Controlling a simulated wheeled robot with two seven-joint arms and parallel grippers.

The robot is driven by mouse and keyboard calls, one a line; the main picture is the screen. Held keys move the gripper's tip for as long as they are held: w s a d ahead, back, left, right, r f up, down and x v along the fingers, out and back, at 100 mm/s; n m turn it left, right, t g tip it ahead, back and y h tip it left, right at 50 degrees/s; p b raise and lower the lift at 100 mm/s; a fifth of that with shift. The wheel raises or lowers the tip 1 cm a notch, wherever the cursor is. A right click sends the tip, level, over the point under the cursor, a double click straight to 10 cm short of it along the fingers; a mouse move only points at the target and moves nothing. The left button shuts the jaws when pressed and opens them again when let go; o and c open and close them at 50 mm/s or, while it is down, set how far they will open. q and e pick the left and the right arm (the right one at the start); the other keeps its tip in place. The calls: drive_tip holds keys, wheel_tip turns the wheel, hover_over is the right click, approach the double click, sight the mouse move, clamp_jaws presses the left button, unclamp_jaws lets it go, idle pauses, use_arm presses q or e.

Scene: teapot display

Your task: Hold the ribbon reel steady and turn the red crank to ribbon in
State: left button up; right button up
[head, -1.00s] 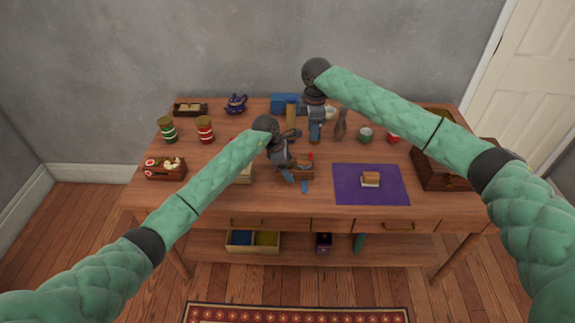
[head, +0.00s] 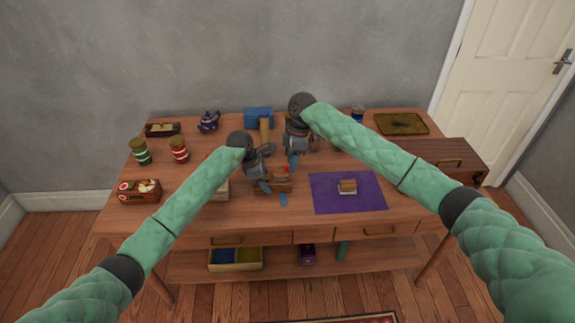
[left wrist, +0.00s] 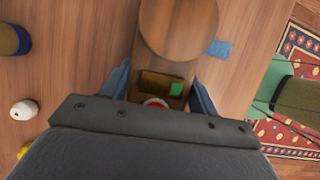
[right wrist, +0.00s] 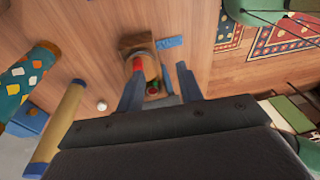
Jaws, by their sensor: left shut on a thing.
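The wooden ribbon reel (head: 273,183) stands on the table, left of the purple cloth. A round wooden disc on it (left wrist: 180,25) fills the top of the left wrist view. My left gripper (head: 273,192) is shut on the reel's body, one blue finger on each side. The red crank (head: 287,168) shows as a small red spot at the reel's back; a red part (right wrist: 140,66) shows in the right wrist view. My right gripper (head: 293,162) is open, just behind and above the crank, its fingers (right wrist: 160,90) apart. A short blue strip (right wrist: 169,42) lies beside the reel.
The purple cloth (head: 330,203) holds a small block. Striped jars (head: 179,150), a teapot (head: 208,121) and a blue box (head: 258,117) stand left and behind. A wooden chest (head: 450,160) is at the right.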

sight(288, 165)
drive_tip(key=w+d+r+t+y, duration=0.1)
drive_tip(key=w+d+r+y, duration=0.25)
drive_tip(key=r, duration=0.35)
drive_tip(key=shift+h, duration=0.35)
drive_tip(key=x, duration=1.2)
drive_tip(key=shift+s+d+f, duration=0.1)
drive_tip(key=shift+s+f, duration=0.05)
drive_tip(key=shift+f, duration=0.05)
clamp_jaws()
